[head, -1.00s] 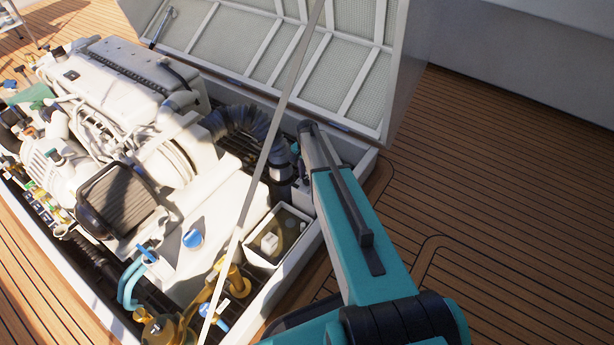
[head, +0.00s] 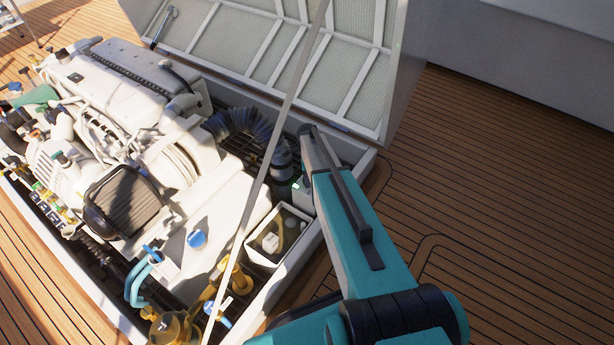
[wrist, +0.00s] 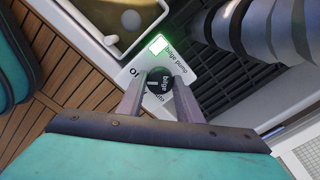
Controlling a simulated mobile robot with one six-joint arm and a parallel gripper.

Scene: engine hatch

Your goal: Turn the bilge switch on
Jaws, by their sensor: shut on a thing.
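The bilge switch is a round black knob (wrist: 158,84) on a white panel (wrist: 185,72) in the wrist view. The panel carries the words "bilge pump" and a square lamp (wrist: 158,44) that glows green. My gripper (wrist: 160,80) is shut on the knob, with one grey finger on each side. Other lettering beside the knob is partly covered by a finger. In the head view a small green glow (head: 296,185) shows at the panel, left of my arm. My fingers and the knob are hidden there behind my arm.
An open white box (head: 262,262) with a float inside stands near the panel. A ribbed dark hose (head: 240,122) runs close by. The white engine (head: 110,85) fills the hatch to the left, and the raised lid (head: 385,70) stands behind. Deck to the right is clear.

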